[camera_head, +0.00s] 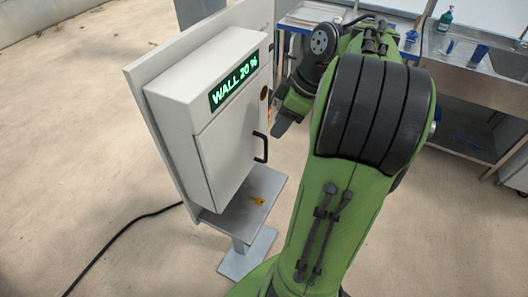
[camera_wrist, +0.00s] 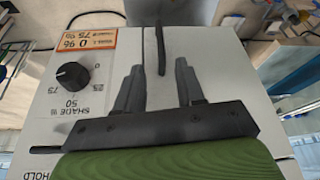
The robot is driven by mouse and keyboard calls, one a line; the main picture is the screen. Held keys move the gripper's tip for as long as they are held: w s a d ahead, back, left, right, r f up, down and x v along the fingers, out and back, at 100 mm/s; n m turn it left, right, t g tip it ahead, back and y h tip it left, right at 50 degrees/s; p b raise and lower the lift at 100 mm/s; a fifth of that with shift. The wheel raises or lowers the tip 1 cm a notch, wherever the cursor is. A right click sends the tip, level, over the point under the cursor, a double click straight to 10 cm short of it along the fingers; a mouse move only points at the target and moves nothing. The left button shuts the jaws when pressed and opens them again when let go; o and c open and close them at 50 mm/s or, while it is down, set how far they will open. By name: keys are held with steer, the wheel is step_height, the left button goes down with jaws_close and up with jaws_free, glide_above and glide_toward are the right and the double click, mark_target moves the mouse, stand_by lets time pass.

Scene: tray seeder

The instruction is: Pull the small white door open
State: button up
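The small white door (camera_head: 222,150) is on the front of a white cabinet and looks shut. Its black bar handle (camera_head: 262,148) is at the door's right edge. In the wrist view the handle (camera_wrist: 160,48) shows as a thin dark bar between and just beyond my fingertips. My gripper (camera_head: 281,122) is up and to the right of the handle in the head view. In the wrist view my gripper (camera_wrist: 158,75) has its two fingers apart with nothing between them that I can see held. Whether the fingertips touch the door face cannot be told.
The cabinet (camera_head: 170,105) has a lit display (camera_head: 234,83) reading "WALL 20 %". A shelf (camera_head: 225,222) below bears a small yellow object (camera_head: 257,201). A black dial (camera_wrist: 72,76) and an orange label (camera_wrist: 90,42) sit beside my fingers. Open floor lies left; a sink bench stands behind.

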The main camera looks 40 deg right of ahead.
steer(key=b, duration=0.3)
glide_toward(266, 159)
steer(key=w+f, duration=0.1)
steer(key=w+a+f, duration=0.1)
steer(key=f, duration=0.1)
steer(key=w+f, duration=0.1)
steer(key=shift+w+a+f, duration=0.25)
steer(key=shift+w+a, duration=0.1)
steer(key=shift+w, duration=0.05)
steer(key=shift+c, duration=0.3)
jaws_close()
